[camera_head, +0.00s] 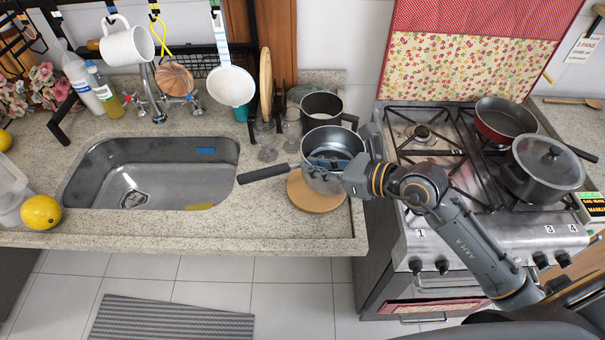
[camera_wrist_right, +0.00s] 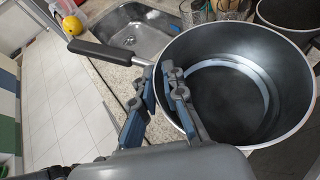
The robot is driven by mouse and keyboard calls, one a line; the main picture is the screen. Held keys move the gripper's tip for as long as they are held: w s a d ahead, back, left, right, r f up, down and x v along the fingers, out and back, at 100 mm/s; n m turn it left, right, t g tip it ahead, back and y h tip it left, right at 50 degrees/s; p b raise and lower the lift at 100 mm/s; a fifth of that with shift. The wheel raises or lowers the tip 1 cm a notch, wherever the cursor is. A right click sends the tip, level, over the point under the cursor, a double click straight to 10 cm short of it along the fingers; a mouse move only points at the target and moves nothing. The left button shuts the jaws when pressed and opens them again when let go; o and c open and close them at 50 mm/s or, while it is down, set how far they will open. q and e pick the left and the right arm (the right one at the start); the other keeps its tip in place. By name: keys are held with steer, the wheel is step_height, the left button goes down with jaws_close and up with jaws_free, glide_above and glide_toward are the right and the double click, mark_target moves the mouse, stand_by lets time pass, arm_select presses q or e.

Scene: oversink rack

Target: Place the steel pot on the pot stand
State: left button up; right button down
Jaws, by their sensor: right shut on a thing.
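The steel pot (camera_head: 347,140) has a shiny body and a dark handle (camera_head: 265,174) that points left over the counter. My right gripper (camera_head: 333,163) is shut on the pot's wall at the rim. In the right wrist view the pot (camera_wrist_right: 240,85) is upright and looks empty, with the fingers over its near rim. The pot stand, a round wooden board (camera_head: 318,199), lies on the counter right of the sink. The pot is over it and hides its back part. I cannot tell whether they touch. My left gripper is not in view.
A dark pot (camera_head: 321,104) and glasses (camera_head: 290,126) stand just behind the steel pot. The sink (camera_head: 150,170) is to the left. The stove (camera_head: 425,160) with a red pan (camera_head: 505,119) and a lidded pot (camera_head: 545,165) is to the right.

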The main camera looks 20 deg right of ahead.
mark_target(307, 183)
steer(key=w+f, duration=0.1)
steer(key=f, duration=0.1)
steer(key=a+f+p, duration=0.1)
steer(key=f, duration=0.1)
steer(key=w+a+f, duration=0.1)
steer(key=f, duration=0.1)
steer(key=shift+w+a+f, duration=0.15)
steer(key=shift+w+f, duration=0.05)
steer(key=shift+w, duration=0.1)
steer(key=shift+f, duration=0.35)
steer(key=c, duration=1.4)
jaws_free()
steer(key=shift+f, duration=0.1)
steer(key=shift+s, duration=0.1)
